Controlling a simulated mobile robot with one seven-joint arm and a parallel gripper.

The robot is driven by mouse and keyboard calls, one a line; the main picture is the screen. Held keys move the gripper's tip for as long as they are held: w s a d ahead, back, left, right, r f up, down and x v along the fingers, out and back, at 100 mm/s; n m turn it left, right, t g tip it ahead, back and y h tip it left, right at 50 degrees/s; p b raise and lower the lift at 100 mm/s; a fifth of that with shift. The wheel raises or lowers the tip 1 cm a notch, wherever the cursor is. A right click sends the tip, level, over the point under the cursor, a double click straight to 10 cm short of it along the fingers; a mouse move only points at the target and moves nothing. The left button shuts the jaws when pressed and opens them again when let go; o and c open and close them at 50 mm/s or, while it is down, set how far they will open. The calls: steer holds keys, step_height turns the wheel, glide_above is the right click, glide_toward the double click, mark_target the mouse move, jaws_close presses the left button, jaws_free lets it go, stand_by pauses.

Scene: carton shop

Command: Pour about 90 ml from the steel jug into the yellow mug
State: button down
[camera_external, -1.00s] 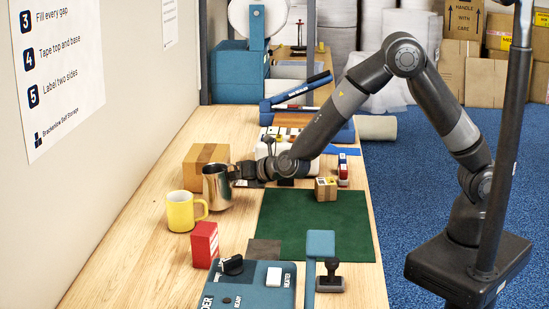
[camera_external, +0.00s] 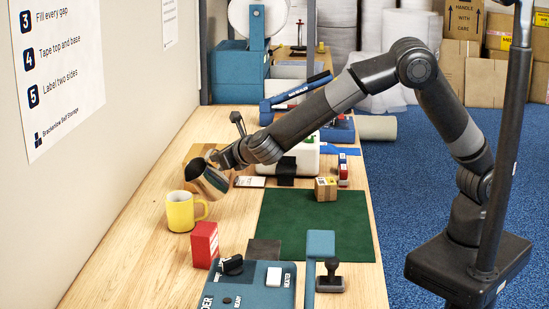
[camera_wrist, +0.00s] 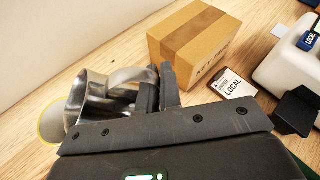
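The steel jug (camera_external: 207,178) is off the bench in the external view, tilted over towards the yellow mug (camera_external: 181,212). The mug stands upright on the bench just below and in front of the jug. My gripper (camera_external: 222,158) is shut on the jug at its handle side. In the wrist view the jug (camera_wrist: 101,92) lies at the left, with my gripper (camera_wrist: 158,88) at it. Part of the yellow mug (camera_wrist: 52,122) shows beyond the jug at the left edge. I cannot see any liquid or the level in the mug.
A cardboard box (camera_wrist: 193,42) stands behind the jug, and a small card (camera_wrist: 232,84) lies beside it. A red box (camera_external: 204,244) stands in front of the mug. The green mat (camera_external: 318,225) with a small carton (camera_external: 326,189) lies to the right. A wall is at the left.

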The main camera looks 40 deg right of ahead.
mark_target(206, 156)
steer(key=shift+s+a+r+n+t+h, duration=0.1)
steer(key=shift+a+r+n+h, duration=0.25)
steer(key=shift+r, duration=0.25)
steer(key=shift+a+r+n+t+h, duration=0.1)
steer(key=shift+a+r+n+h, duration=0.2)
steer(key=shift+r+n, duration=0.25)
steer(key=shift+s+a+r+n+t+h, duration=0.1)
steer(key=shift+a+r+n+h, duration=0.2)
steer(key=shift+r, duration=0.35)
steer(key=shift+a+r+n, duration=0.2)
steer(key=shift+r+n, duration=0.1)
steer(key=shift+r, duration=0.05)
steer(key=shift+a+r+h+p, duration=0.2)
steer(key=shift+r+h+p, duration=0.05)
steer(key=shift+p, duration=0.05)
steer(key=shift+s+a+r+n+t+p, duration=0.1)
steer(key=shift+a+r+n+t+p, duration=0.2)
steer(key=shift+a+r+n+p, duration=0.35)
steer(key=shift+a, duration=0.1)
steer(key=shift+a+n+h, duration=0.25)
steer(key=shift+a+h, duration=0.05)
steer(key=shift+h, duration=0.1)
steer(key=shift+s+a+r, duration=0.15)
steer(key=shift+a+r, duration=0.1)
steer(key=shift+a, duration=0.1)
